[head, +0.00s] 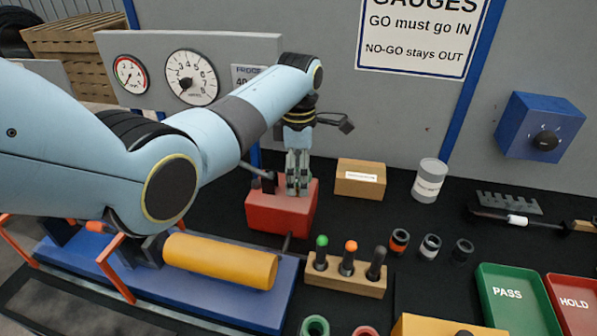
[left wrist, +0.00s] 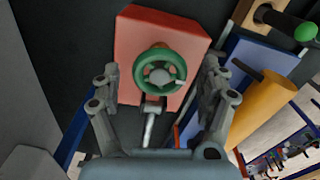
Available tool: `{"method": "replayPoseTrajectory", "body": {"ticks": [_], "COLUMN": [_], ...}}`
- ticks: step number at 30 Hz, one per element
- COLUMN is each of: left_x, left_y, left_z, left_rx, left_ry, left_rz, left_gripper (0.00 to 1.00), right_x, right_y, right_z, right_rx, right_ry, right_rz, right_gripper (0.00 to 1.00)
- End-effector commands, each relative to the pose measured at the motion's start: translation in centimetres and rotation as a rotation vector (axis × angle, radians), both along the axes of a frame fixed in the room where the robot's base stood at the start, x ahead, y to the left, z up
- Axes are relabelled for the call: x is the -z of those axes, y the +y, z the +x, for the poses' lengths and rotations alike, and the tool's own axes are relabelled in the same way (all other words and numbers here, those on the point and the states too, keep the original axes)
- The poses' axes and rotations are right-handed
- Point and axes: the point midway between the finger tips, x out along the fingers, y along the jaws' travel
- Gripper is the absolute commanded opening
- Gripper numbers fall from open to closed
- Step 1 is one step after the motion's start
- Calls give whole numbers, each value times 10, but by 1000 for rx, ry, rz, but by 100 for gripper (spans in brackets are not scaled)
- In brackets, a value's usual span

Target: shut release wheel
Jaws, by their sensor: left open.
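The release wheel (left wrist: 160,72) is a small green handwheel on a red block (left wrist: 150,30), seen in the left wrist view. In the head view the red block (head: 268,215) shows, and my left gripper hides the wheel. My left gripper (head: 298,190) points down over the block. In the left wrist view its two fingers (left wrist: 160,85) are spread apart, one on each side of the wheel. I cannot tell how far above the wheel the fingertips are. A metal lever (left wrist: 149,125) lies in front of the wheel. My right gripper is not in view.
A wooden rack (head: 345,280) with gauge plugs stands in front. A cardboard box (head: 360,179) and a grey can (head: 429,181) stand to the right. Two dials hang on the panel (head: 235,48) behind.

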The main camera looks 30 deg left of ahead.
Motion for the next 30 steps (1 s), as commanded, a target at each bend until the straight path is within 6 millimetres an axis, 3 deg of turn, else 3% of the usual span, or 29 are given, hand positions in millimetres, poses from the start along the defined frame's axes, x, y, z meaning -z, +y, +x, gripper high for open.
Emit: {"method": "replayPoseTrajectory", "body": {"ticks": [10, 23, 30], "left_x": [5, 5, 4], "left_y": [0, 0, 0], "left_z": [0, 0, 0], "left_rx": [0, 0, 19], "left_ry": [-1, -1, 0], "left_rz": [0, 0, 0], "left_gripper": [78, 21, 21], "right_x": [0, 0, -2], "right_y": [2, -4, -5], "right_z": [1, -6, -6], "right_rx": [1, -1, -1], "right_ry": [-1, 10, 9], "right_rz": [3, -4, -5], "right_gripper": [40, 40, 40]}}
